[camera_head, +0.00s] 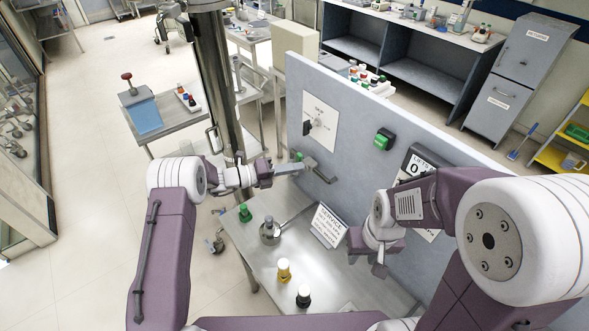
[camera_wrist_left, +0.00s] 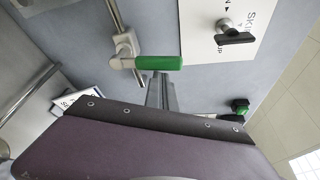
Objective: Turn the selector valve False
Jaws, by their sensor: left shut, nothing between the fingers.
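A black knob (camera_head: 307,126) sits on a white labelled plate (camera_head: 322,112) on the upright grey panel. In the left wrist view the knob (camera_wrist_left: 235,38) shows on its metal stem, with the plate's lettering partly visible. A green handle (camera_wrist_left: 159,63) on a metal fitting with a pipe is below the plate; its green end (camera_head: 298,157) shows in the head view. My left gripper (camera_head: 299,168) is shut and empty, close to the green handle. In the left wrist view its fingers (camera_wrist_left: 160,93) point at the handle; contact is unclear. My right gripper (camera_head: 367,264) appears open and empty above the bench.
A green button (camera_head: 384,139) and a counter display (camera_head: 416,163) are on the panel. A metal post (camera_head: 222,90) stands left.

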